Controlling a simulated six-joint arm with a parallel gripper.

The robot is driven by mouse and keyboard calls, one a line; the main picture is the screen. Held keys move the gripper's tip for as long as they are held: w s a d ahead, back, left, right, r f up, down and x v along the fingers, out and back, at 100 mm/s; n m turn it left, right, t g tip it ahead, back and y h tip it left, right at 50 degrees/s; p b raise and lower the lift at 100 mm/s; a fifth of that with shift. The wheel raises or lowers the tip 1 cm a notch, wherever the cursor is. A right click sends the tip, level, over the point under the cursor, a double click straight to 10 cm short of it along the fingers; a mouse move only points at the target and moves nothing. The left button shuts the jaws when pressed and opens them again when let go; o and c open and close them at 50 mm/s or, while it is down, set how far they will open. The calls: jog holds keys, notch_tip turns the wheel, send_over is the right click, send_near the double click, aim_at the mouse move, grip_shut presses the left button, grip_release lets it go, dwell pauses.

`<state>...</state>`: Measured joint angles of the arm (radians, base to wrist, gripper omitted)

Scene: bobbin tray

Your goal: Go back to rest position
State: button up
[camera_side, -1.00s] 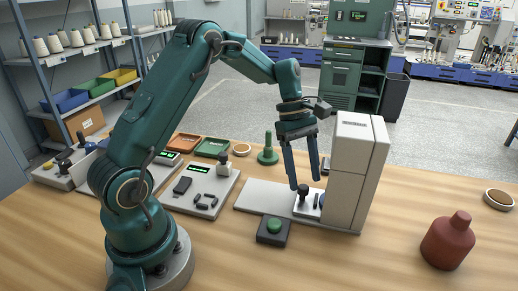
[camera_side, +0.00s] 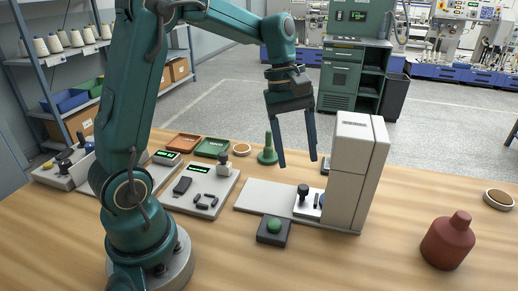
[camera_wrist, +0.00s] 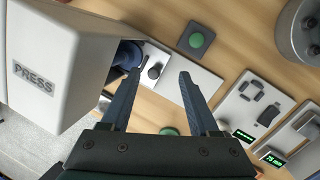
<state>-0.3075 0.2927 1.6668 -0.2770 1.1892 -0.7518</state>
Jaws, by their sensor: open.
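My gripper (camera_side: 297,163) hangs in the air above the press plate, its two dark fingers spread apart with nothing between them. In the wrist view my gripper (camera_wrist: 163,75) also shows open and empty. The white press (camera_side: 352,170) stands just right of the gripper; its labelled head shows large at the left of the wrist view (camera_wrist: 40,75).
A green button box (camera_side: 274,229) sits in front of the plate. A green spindle post (camera_side: 267,151) stands behind it. Panels with displays (camera_side: 201,188), an orange tray (camera_side: 183,143) and a green tray (camera_side: 212,148) lie left. A red bottle (camera_side: 448,241) stands right.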

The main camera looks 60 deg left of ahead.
jog(key=s+d+r+m+t+y, duration=0.1)
jog(key=s+m+t, duration=0.1)
jog(key=s+m, duration=0.4)
jog(key=s+d+r+m+t+y, duration=0.1)
jog(key=s+d+m+t, duration=0.1)
jog(key=s+m, duration=0.5)
jog(key=shift+s+d+t+y, duration=0.3)
jog(key=shift+s+y, duration=0.1)
